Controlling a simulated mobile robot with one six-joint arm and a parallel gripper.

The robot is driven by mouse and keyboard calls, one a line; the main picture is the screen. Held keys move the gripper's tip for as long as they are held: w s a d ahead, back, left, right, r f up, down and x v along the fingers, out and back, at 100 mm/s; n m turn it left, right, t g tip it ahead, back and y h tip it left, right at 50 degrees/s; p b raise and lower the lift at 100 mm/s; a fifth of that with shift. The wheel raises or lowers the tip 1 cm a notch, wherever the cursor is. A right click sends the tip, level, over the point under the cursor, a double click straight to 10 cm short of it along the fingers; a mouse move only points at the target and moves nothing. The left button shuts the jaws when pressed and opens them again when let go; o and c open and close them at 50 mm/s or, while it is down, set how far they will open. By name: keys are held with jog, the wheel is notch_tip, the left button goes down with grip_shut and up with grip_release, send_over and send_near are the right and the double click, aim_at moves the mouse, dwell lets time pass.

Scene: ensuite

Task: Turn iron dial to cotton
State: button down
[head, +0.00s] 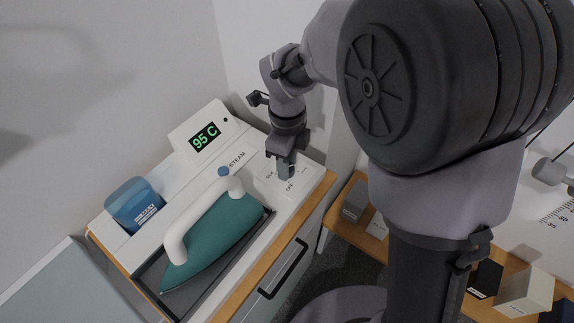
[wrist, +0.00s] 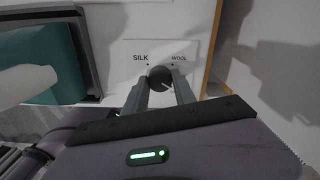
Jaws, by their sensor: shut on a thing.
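The iron dial (wrist: 160,76) is a small dark round knob on a white plate on the station's top. In the wrist view the labels SILK and WOOL show at its upper left and upper right. A light mark shows toward the knob's lower right. The cotton label is not readable in either view. My gripper (wrist: 161,79) has its two fingers on either side of the knob and is shut on it. In the head view my gripper (head: 286,172) points down over the dial plate (head: 305,177) and hides the knob. An OFF label shows just below the fingers.
The teal iron (head: 218,242) with a white handle lies in a dark tray left of the dial. A display (head: 205,137) reads 95 C behind it. A blue water tank (head: 133,204) stands at the left. A wooden shelf with small boxes (head: 526,291) is at the right.

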jog(key=shift+m+b, duration=0.5)
jog(key=shift+m, duration=1)
jog(key=c, duration=1)
grip_release()
notch_tip(320, 180, up, 17)
jog(key=p, duration=0.7)
jog(key=shift+r, duration=0.2)
